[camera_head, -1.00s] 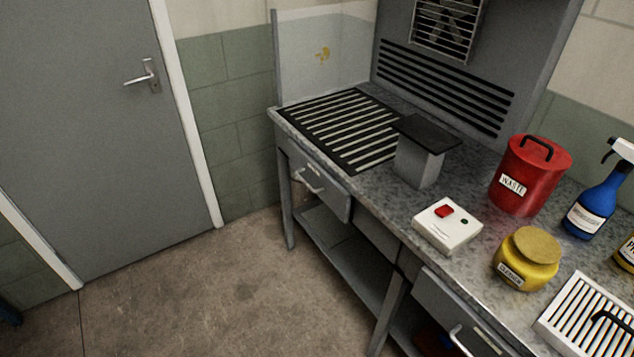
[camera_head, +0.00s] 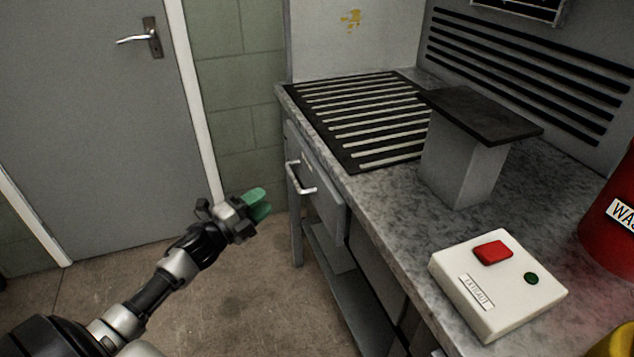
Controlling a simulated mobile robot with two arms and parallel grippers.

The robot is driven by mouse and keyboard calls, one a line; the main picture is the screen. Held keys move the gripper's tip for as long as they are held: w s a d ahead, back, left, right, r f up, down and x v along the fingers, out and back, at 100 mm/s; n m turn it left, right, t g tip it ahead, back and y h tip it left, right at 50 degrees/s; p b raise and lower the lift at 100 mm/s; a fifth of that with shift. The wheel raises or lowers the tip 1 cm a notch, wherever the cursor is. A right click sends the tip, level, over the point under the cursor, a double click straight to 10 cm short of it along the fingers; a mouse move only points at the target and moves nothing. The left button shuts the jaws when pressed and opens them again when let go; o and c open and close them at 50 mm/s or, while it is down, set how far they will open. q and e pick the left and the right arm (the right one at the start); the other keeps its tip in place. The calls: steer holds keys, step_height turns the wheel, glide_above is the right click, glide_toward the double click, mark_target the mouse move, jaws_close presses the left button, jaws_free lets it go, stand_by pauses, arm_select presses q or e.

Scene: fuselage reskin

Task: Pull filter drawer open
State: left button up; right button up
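A grey drawer (camera_head: 325,205) sits under the left end of the bench, below the slotted black grille (camera_head: 365,120). It has a pale bar handle (camera_head: 301,180) on its front. The drawer looks shut or nearly shut; a label on it is too small to read. My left gripper (camera_head: 258,204), with green fingertips, is in front of the bench, to the left of the handle and a little lower in the picture. It appears apart from the handle and holds nothing visible. The gap between its fingertips is unclear. My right gripper is out of view.
On the bench top stand a grey block with a dark flat top (camera_head: 465,150), a white box with a red button (camera_head: 495,285) and a red waste can (camera_head: 610,225). A lower shelf (camera_head: 345,285) runs under the bench. The floor before the grey door (camera_head: 95,130) is clear.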

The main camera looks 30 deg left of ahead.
mark_target(293, 175)
arm_select(q)
steer(key=x, duration=1)
steer(key=shift+w+r, duration=0.1)
steer(key=shift+w, duration=0.05)
jaws_close()
